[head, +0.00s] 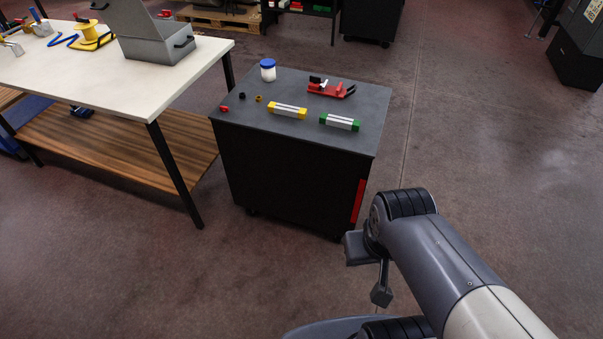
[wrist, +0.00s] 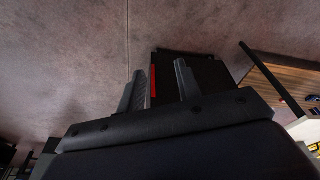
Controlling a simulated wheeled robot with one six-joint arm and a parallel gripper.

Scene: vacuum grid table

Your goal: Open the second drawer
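A dark cabinet (head: 290,172) with a grey top stands in the middle of the head view. A red strip (head: 357,201) runs up its right front edge. No drawer front or handle can be made out on the dark side that shows. In the wrist view the cabinet (wrist: 208,72) and its red strip (wrist: 153,82) appear beyond my gripper (wrist: 160,67). The two fingers are apart with nothing between them. My gripper is short of the cabinet and apart from it. In the head view my arm comes in from the lower right, in front of the cabinet's right corner.
On the cabinet top lie a white jar with a blue lid (head: 268,70), a red tool (head: 331,89), a yellow-ended block (head: 287,110) and a green-ended block (head: 339,122). A white-topped workbench (head: 110,85) stands at the left.

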